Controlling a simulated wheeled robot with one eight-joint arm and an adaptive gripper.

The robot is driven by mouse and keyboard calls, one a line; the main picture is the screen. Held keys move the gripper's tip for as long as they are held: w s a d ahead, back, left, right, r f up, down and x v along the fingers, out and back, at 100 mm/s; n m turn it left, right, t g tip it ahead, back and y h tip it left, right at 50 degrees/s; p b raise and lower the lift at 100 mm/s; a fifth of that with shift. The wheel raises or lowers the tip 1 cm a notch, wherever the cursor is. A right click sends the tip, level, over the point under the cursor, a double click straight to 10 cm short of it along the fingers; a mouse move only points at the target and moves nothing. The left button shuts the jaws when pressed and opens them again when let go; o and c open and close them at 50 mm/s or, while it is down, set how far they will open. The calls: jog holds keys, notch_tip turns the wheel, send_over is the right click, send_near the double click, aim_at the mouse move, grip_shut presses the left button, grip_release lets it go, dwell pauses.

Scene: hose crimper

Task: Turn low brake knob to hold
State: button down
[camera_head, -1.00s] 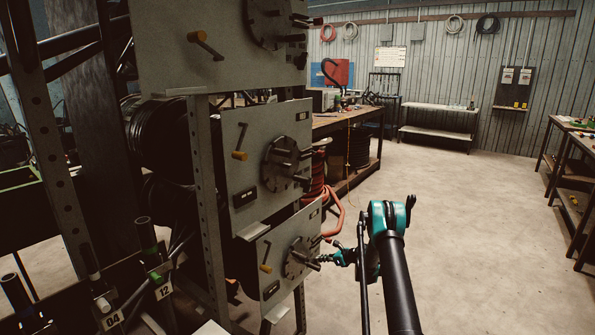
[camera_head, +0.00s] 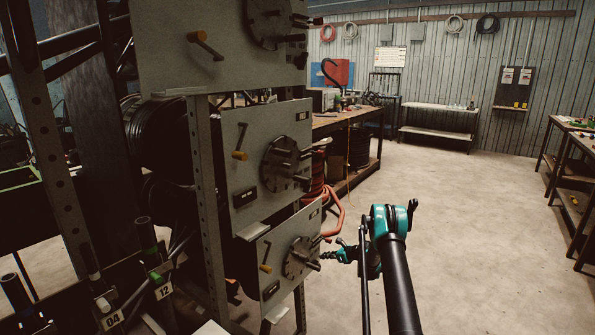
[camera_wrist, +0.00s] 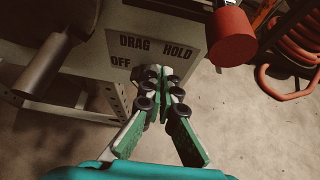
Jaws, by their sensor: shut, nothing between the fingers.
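The low panel (camera_head: 282,290) is the bottom of the stacked grey panels in the head view, with a pegged disc (camera_head: 296,262) on its face. In the wrist view, a pale label plate (camera_wrist: 184,35) reads DRAG, HOLD and OFF. My gripper (camera_wrist: 160,76) is shut and empty in front of the plate's lower part, its tips beside OFF and below DRAG and HOLD. In the head view my gripper (camera_head: 328,256) is just right of the disc. I cannot make out the brake knob or its setting; the tips cover that area. Contact cannot be told.
A red cylinder (camera_wrist: 232,36) juts out right of the plate, and a grey peg (camera_wrist: 42,66) is close on the left. Orange hose (camera_wrist: 290,70) lies coiled at the right. The middle panel (camera_head: 240,212) is above. Open floor (camera_head: 470,240) extends to the right.

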jog(key=shift+w+d+f, duration=0.1)
jog(key=shift+w+f, duration=0.05)
jog(key=shift+r, duration=0.2)
dwell(0.4)
jog(key=shift+d+r, duration=0.2)
jog(key=s+d, duration=0.1)
jog(key=d, duration=0.1)
jog(key=s+d, duration=0.2)
jog(key=shift+s+d, duration=0.15)
jog(key=shift+d, duration=0.15)
jog(key=a, duration=0.7)
jog(key=shift+a+f, duration=0.15)
jog(key=shift+f, duration=0.05)
dwell(0.7)
